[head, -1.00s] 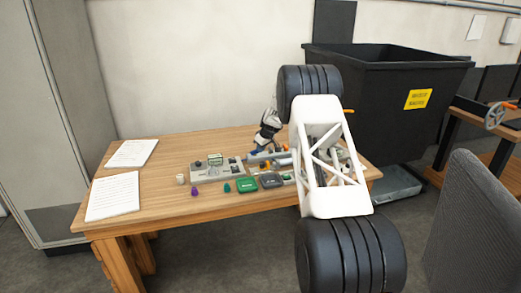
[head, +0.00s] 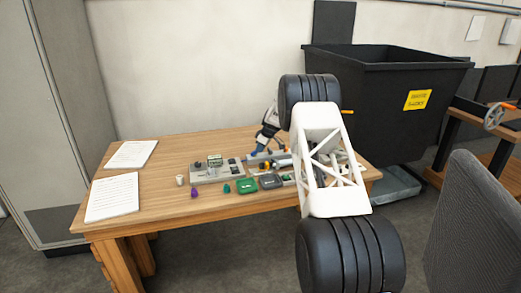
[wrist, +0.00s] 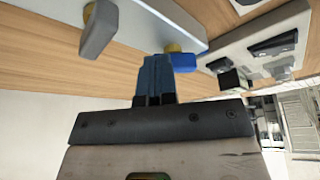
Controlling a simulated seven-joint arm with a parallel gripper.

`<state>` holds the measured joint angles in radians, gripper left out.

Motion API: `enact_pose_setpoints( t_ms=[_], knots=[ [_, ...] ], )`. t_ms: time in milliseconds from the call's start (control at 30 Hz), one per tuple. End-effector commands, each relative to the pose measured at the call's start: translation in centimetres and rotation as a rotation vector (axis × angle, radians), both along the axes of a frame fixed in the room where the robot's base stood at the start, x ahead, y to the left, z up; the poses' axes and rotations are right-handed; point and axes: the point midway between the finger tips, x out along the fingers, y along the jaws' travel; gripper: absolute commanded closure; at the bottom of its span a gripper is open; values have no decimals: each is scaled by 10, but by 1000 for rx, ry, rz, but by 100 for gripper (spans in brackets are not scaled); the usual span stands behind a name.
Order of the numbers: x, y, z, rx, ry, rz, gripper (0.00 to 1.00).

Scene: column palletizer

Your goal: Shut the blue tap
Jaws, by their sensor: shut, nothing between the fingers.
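The blue tap (wrist: 183,62) shows in the wrist view as a blue handle by a yellow stem, on a grey panel (wrist: 150,28). My gripper (wrist: 155,78) is shut and empty. Its blue fingertips are right beside the tap and overlap it in the picture. I cannot tell whether they touch it, and part of the handle is hidden behind them. In the head view my gripper is over the panel at the back of the table, too small to make out, partly behind my own arm.
A grey lever (wrist: 98,32) with a yellow stem sits on the same panel. The wooden table (head: 150,205) also bears a green box (head: 247,186), a dark box (head: 271,181), a white cup (head: 180,180) and papers (head: 112,197). A black bin (head: 385,110) stands behind at right.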

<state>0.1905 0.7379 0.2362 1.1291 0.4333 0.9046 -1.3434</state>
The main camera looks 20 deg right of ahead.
Motion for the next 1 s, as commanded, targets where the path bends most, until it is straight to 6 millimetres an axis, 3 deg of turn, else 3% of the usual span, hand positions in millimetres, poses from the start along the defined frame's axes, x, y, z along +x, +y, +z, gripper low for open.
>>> enact_pose_setpoints(
  t_ms=[1000],
  knots=[
    [9, -1, -1, 1, 2, 283, 100]
  ],
)
